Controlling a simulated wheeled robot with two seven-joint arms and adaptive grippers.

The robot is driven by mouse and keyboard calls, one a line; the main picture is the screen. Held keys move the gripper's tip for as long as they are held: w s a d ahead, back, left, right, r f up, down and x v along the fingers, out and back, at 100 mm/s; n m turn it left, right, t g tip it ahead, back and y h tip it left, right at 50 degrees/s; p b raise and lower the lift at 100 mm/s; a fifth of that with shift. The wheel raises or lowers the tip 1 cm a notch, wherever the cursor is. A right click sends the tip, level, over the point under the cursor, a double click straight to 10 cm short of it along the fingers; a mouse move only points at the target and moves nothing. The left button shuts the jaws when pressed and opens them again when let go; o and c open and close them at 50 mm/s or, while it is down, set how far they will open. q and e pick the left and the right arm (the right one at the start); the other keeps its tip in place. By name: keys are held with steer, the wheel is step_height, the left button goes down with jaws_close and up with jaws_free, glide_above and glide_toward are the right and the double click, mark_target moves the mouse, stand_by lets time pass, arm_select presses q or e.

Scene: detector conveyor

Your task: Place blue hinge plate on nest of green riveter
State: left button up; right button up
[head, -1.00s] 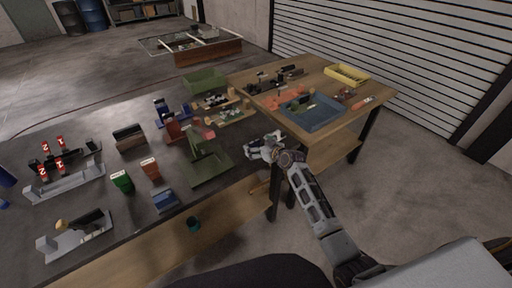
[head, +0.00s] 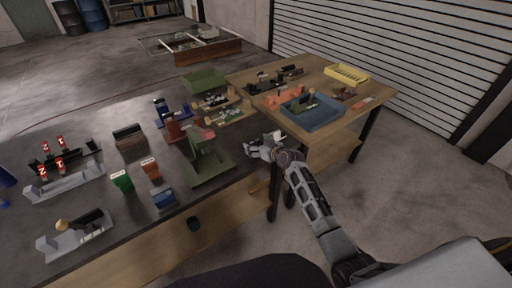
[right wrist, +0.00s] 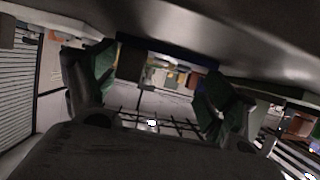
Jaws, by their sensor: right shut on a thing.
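The green riveter (head: 208,160) stands on the dark bench with its base near the front edge. A small pinkish-red part shows at its top; its nest is too small to make out. My right gripper (head: 258,149) is just right of the riveter, apart from it, above the gap by the side table. In the right wrist view its two fingers are shut on a dark blue piece (right wrist: 165,50), likely the blue hinge plate, seen as a bar spanning between them. In the head view the plate is hidden or too small to tell. My left gripper is not in view.
A wooden side table with a blue tray (head: 313,113) and a yellow tray (head: 346,74) stands right. A red riveter (head: 173,129), a blue riveter (head: 162,110) and a green bin (head: 204,80) are behind the green riveter. A blue block (head: 163,199) lies at the front edge.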

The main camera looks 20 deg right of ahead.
steer(key=shift+r, duration=0.15)
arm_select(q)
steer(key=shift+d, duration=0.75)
arm_select(e)
step_height(320, 180, up, 10)
stand_by(0.3)
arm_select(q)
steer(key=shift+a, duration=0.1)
